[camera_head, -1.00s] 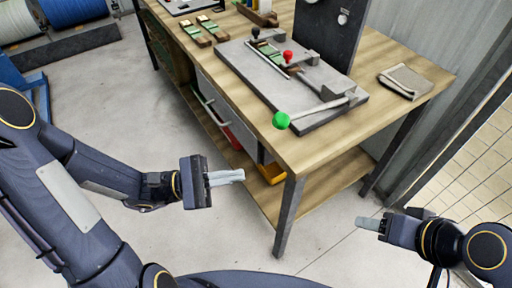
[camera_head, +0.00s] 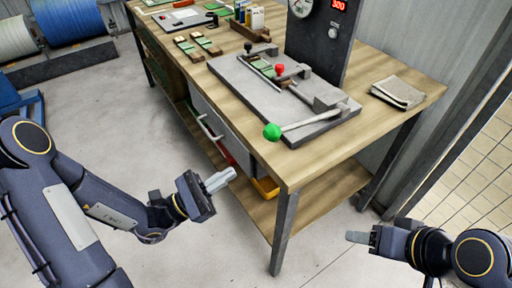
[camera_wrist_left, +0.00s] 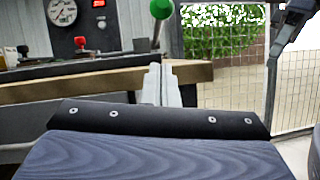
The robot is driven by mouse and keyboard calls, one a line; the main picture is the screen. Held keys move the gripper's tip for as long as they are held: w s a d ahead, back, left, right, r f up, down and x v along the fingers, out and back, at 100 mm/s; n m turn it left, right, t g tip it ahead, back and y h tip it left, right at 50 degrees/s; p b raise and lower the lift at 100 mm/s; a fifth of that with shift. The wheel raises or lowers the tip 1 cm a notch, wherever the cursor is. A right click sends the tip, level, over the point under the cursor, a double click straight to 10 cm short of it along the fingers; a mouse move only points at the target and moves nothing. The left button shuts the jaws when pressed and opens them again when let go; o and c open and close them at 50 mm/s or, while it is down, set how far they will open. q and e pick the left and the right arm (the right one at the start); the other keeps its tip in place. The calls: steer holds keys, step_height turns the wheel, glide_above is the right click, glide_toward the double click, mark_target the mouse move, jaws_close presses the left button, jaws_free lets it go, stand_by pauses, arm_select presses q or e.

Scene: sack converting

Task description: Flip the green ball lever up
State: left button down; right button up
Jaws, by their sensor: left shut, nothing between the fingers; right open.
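The green ball (camera_head: 272,132) sits on the end of a metal lever rod (camera_head: 312,120), low at the near corner of a grey plate (camera_head: 240,80) on the workbench. In the left wrist view the green ball (camera_wrist_left: 161,9) shows at the top, above and beyond the fingertips. My left gripper (camera_head: 220,180) is shut and empty, in front of the bench, below and left of the ball, apart from it. Its fingers also show in the left wrist view (camera_wrist_left: 160,84). My right gripper (camera_head: 358,238) is open, low at the right, away from the bench.
A red ball lever (camera_head: 279,70) and a black ball lever (camera_head: 248,47) stand on the same plate. A gauge panel (camera_head: 318,45) rises behind. A folded cloth (camera_head: 398,92) lies at the bench's right. The bench edge (camera_head: 285,183) lies near my left gripper.

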arm_select(q)
steer(key=w+d+r, duration=0.1)
steer(key=d+r, duration=0.1)
steer(key=w+d+r+p, duration=0.1)
steer(key=d+r, duration=0.1)
steer(key=d, duration=0.1)
steer(key=w+d+r, duration=0.1)
steer(key=d+r, duration=0.1)
steer(key=shift+w+d+r, duration=0.1)
steer(key=shift+d+r, duration=0.05)
